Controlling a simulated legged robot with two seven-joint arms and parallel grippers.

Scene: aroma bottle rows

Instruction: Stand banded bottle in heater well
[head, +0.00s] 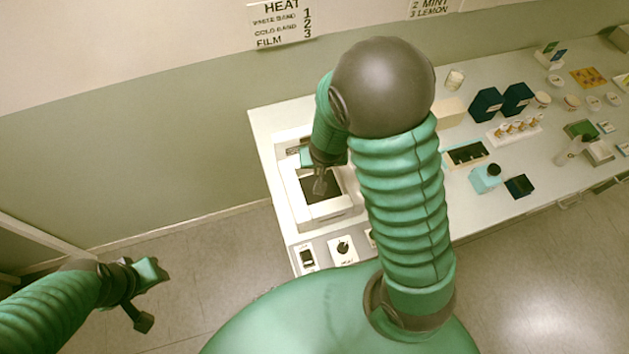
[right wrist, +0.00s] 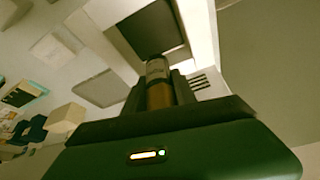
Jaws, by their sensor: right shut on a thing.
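The white heater (head: 345,210) stands at the left end of the counter with a dark square opening in its top. My right gripper (head: 319,182) is over that opening, pointing down. In the right wrist view, the gripper is shut on the banded bottle (right wrist: 158,92), a small cylinder with amber at its near part and a greyish band. The heater's dark opening (right wrist: 150,28) lies beyond the bottle in that view. I cannot tell whether the bottle touches the heater. The bottle is not clear in the head view. My left gripper (head: 146,296) is open and empty, away from the counter.
A wall sign (head: 283,22) reads HEAT.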

